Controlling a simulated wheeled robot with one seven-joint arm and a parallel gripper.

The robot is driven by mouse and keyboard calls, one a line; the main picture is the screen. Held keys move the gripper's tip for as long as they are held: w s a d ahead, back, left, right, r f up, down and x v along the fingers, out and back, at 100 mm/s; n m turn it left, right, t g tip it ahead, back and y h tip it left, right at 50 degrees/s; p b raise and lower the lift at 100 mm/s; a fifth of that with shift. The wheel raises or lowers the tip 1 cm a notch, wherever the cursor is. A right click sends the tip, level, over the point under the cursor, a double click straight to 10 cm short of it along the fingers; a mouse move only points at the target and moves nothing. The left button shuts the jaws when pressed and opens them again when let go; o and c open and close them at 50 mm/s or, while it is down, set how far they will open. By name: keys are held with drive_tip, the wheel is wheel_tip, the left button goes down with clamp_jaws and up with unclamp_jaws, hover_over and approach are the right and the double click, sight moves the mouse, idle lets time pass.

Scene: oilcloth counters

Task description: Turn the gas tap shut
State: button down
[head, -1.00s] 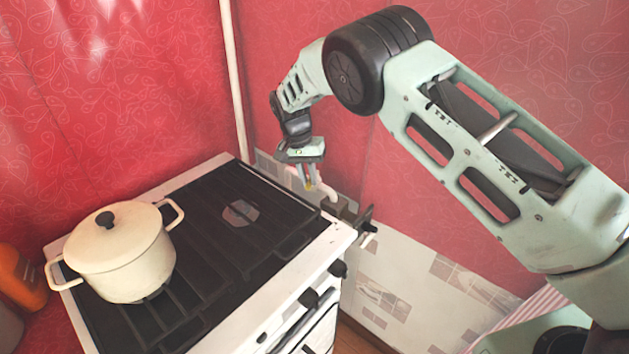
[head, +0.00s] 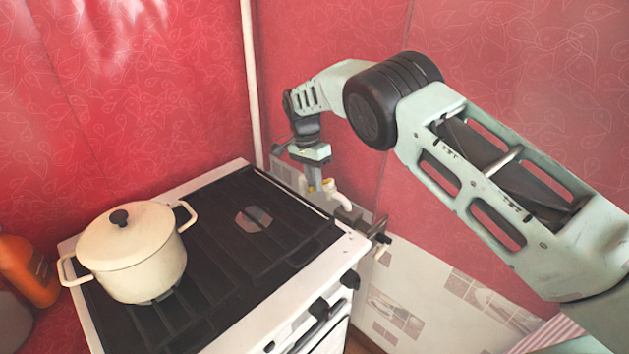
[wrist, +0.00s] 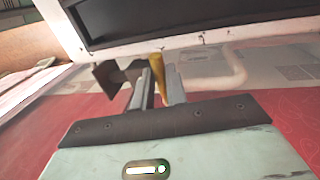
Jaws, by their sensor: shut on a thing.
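The gas tap's yellow lever (head: 328,184) shows by the white pipe (head: 342,200) behind the stove's right rear corner. My gripper (head: 318,186) points down there, its fingers close around the lever. In the wrist view the yellow lever (wrist: 157,76) stands between the two fingers of my gripper (wrist: 160,85), which is shut on it. The pipe (wrist: 236,68) curves away to the right in that view. The tap's body is mostly hidden by the fingers and the stove edge.
The stove (head: 262,325) with dark grates is just left of my gripper. A cream lidded pot (head: 140,262) stands on its left part. A dark bracket-like part (wrist: 112,76) is close beside the fingers. Red walls meet behind, with a white vertical pipe (head: 250,80).

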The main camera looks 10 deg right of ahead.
drive_tip(key=c, duration=1.4)
unclamp_jaws()
wheel_tip(320, 180, up, 17)
drive_tip(key=w+a+p, duration=0.2)
drive_tip(key=p, duration=0.5)
drive_tip(key=shift+w, duration=0.35)
